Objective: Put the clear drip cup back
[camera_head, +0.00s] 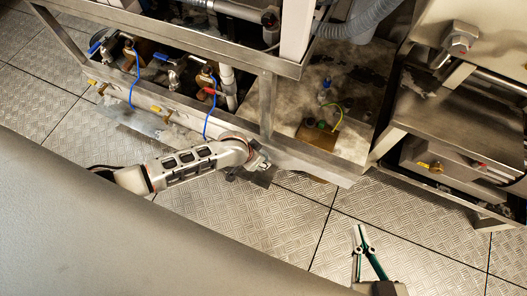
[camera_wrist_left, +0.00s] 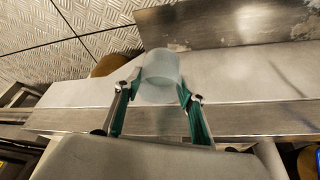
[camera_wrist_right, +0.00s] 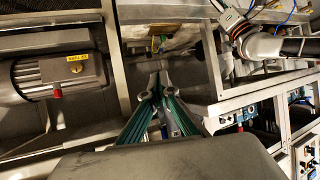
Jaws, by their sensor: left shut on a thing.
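The clear drip cup (camera_wrist_left: 162,68) shows in the left wrist view as a pale, see-through cup. My left gripper (camera_wrist_left: 158,84) is shut on it, one finger on each side. The cup is in front of a pale steel beam; I cannot tell whether it touches it. In the head view, my left gripper (camera_head: 260,163) is at the lower frame rail of the machine, and I cannot make out the cup there. My right gripper (camera_head: 361,230) is empty over the floor, its fingertips close together; it also shows in the right wrist view (camera_wrist_right: 158,76).
The lower frame rail (camera_head: 300,163) runs along the machine's front. Valves with blue and red handles (camera_head: 205,80) stand behind it on the left. A box with a green-yellow wire (camera_head: 322,133) sits inside the frame. The plated floor (camera_head: 290,225) in front is clear.

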